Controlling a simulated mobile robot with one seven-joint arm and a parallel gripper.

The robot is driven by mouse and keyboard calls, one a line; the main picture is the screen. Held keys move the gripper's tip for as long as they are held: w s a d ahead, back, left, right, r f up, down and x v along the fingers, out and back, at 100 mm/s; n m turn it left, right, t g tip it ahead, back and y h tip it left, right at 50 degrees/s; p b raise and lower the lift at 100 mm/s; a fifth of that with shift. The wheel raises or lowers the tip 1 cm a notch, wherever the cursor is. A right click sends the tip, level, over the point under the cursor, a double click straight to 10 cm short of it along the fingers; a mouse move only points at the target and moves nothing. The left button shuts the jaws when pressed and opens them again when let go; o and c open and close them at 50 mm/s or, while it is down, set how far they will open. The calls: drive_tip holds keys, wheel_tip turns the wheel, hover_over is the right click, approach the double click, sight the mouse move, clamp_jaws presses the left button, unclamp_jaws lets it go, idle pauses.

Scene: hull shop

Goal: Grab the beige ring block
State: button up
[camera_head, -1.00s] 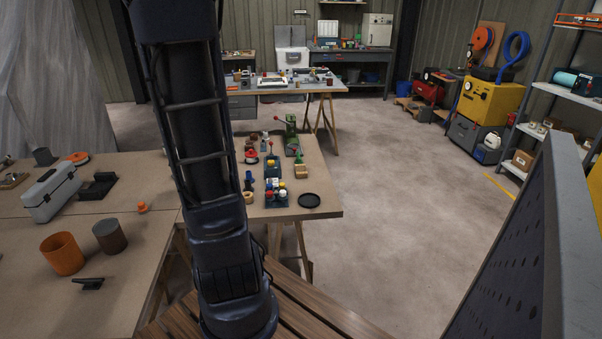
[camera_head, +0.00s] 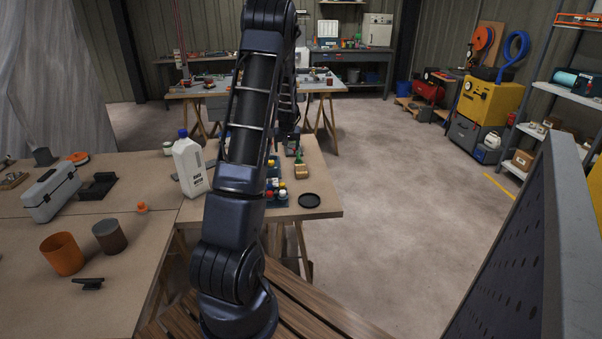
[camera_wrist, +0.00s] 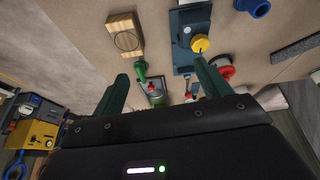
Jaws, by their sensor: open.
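A beige block (camera_head: 301,171) stands near the right edge of the bench. In the wrist view the beige block (camera_wrist: 125,38) shows a round ring outline on its face, at the upper left. My gripper (camera_wrist: 160,72) is open, its two dark green fingers spread with nothing held. In the wrist view the block lies beyond the left finger, apart from it. In the head view my gripper (camera_head: 289,143) hangs over the back part of this bench, partly hidden by my arm.
A blue fixture with a yellow knob (camera_wrist: 199,43) stands beside the block. A green item (camera_wrist: 141,70) and red parts are close by. A black round dish (camera_head: 309,200) lies at the bench's front right. A white bottle (camera_head: 190,165) stands left of my arm.

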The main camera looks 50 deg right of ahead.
approach(301, 169)
drive_tip(key=shift+m, duration=0.4)
drive_tip(key=shift+x, duration=4.7)
drive_tip(key=shift+w+d+f, duration=0.1)
drive_tip(key=shift+d+f, duration=0.05)
drive_tip(key=shift+f, duration=0.05)
drive_tip(key=c, duration=1.1)
drive_tip(key=shift+r, duration=0.15)
